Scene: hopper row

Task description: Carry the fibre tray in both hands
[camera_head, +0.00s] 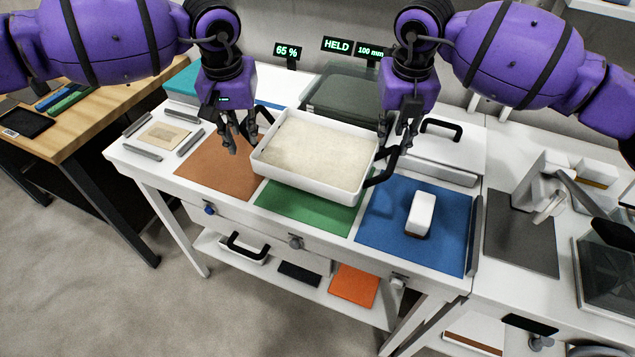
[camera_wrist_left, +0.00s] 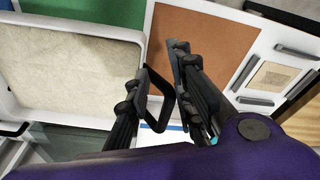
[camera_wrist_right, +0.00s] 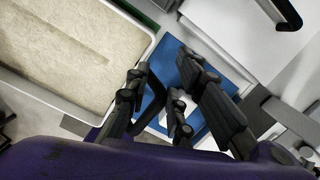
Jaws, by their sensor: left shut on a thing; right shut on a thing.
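The fibre tray (camera_head: 303,188) is a white rectangular tray of pale beige fibre with a black loop handle at each end. It is held above the worktop, over the green mat (camera_head: 290,208). My left gripper (camera_head: 245,138) is shut on its left handle (camera_wrist_left: 158,92); the tray rim also shows in the left wrist view (camera_wrist_left: 100,34). My right gripper (camera_head: 396,143) is shut on its right handle (camera_head: 382,177); the tray rim also shows in the right wrist view (camera_wrist_right: 48,97). The fingers partly hide both handles. The fibre looks roughly level.
Signs read 65 % (camera_head: 287,51), HELD (camera_head: 337,44) and 100 mm (camera_head: 370,52). An orange-brown mat (camera_head: 215,165) lies left. A blue mat (camera_head: 385,225) lies right, with a white block (camera_head: 421,213) on it. A dark translucent box (camera_head: 340,95) stands behind the tray.

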